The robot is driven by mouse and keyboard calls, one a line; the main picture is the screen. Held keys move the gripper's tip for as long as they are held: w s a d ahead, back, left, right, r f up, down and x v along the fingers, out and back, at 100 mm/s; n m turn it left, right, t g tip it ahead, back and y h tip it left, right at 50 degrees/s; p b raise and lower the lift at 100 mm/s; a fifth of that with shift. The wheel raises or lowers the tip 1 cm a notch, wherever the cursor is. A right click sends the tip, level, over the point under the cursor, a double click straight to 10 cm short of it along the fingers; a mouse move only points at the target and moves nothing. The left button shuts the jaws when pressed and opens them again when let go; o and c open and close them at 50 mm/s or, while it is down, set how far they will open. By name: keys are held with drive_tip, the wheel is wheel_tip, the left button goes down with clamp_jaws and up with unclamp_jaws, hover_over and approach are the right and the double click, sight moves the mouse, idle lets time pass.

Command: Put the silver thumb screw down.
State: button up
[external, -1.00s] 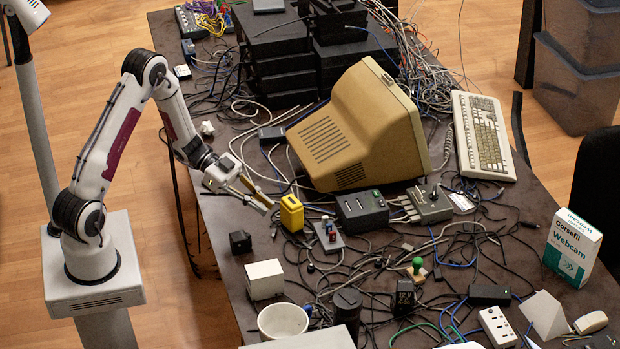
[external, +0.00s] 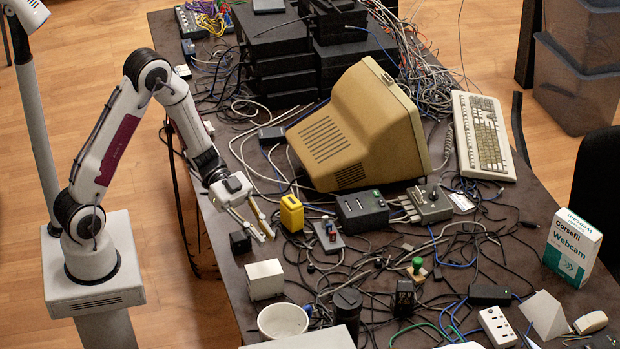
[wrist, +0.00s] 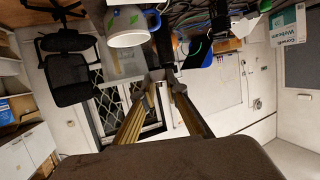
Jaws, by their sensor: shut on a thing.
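My gripper (external: 266,238) is low over the left part of the cluttered table, with its two fingers pointing down and to the right. Its tips are in front of the yellow box (external: 291,213) and right of the small black cube (external: 240,242). In the wrist view my gripper (wrist: 162,76) has its fingers slanting in toward each other, with the tips close together. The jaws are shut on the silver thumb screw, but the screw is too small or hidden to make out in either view. I cannot tell whether the tips touch the table.
A white box (external: 265,280) and a white cup (external: 283,320) stand in front of my gripper. A small device with red and blue parts (external: 329,236) is to the right. The beige monitor (external: 350,140) stands behind. Cables cover much of the table (external: 222,250); its left edge is barer.

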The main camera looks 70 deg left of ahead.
drive_tip(key=shift+f, duration=0.15)
hover_over(264, 268)
drive_tip(key=shift+f, duration=2.8)
drive_tip(key=shift+f, duration=2.05)
drive_tip(key=shift+f, duration=0.15)
drive_tip(key=o, duration=0.7)
drive_tip(key=shift+v, duration=6)
